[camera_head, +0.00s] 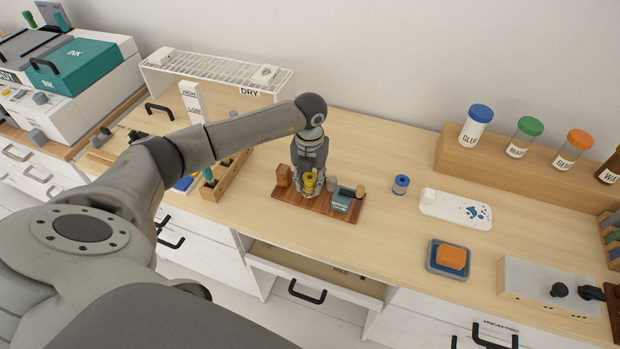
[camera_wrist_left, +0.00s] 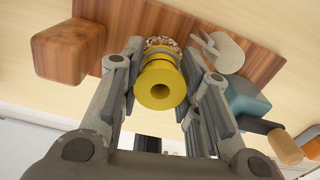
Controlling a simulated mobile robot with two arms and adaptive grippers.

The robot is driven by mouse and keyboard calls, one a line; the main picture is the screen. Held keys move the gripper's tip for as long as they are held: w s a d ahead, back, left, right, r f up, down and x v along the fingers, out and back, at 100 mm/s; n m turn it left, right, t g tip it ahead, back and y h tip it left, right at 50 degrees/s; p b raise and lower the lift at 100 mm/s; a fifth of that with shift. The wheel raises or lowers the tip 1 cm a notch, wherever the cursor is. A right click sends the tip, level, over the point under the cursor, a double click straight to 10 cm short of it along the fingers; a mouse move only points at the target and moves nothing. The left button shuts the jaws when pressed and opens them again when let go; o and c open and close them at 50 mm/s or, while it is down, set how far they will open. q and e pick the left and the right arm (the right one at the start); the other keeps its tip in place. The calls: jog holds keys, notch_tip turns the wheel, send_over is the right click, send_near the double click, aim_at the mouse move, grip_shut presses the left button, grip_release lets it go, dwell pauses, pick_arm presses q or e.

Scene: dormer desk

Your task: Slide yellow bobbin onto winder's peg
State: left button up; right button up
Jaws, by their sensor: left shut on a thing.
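The yellow bobbin (camera_head: 310,184) is in my left gripper (camera_head: 309,173), over the middle of the winder's wooden base (camera_head: 290,199). In the left wrist view the bobbin (camera_wrist_left: 160,85) sits between the two fingers of the left gripper (camera_wrist_left: 158,75), its end hole facing the camera. Behind the bobbin a speckled ring shows; whether the peg is inside the bobbin is hidden. The winder has a brown wooden block (camera_head: 283,175), a grey lever-like part (camera_wrist_left: 222,50), and a teal block (camera_head: 342,203) with a wooden knob (camera_head: 360,191). My right gripper is not in view.
A blue bobbin (camera_head: 400,184) stands to the right of the winder. A white tray (camera_head: 455,208), an orange sponge on a blue dish (camera_head: 433,262) and a jar shelf (camera_head: 460,148) are farther right. A wooden compartment box (camera_head: 228,177) stands to the left.

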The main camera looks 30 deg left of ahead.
pick_arm(q)
jog(key=shift+f+b, duration=0.3)
jog(key=shift+f, duration=0.2)
jog(key=o, duration=0.9)
jog(key=shift+r, duration=0.15)
notch_tip(320, 180, up, 12)
jog(key=shift+f, duration=0.1)
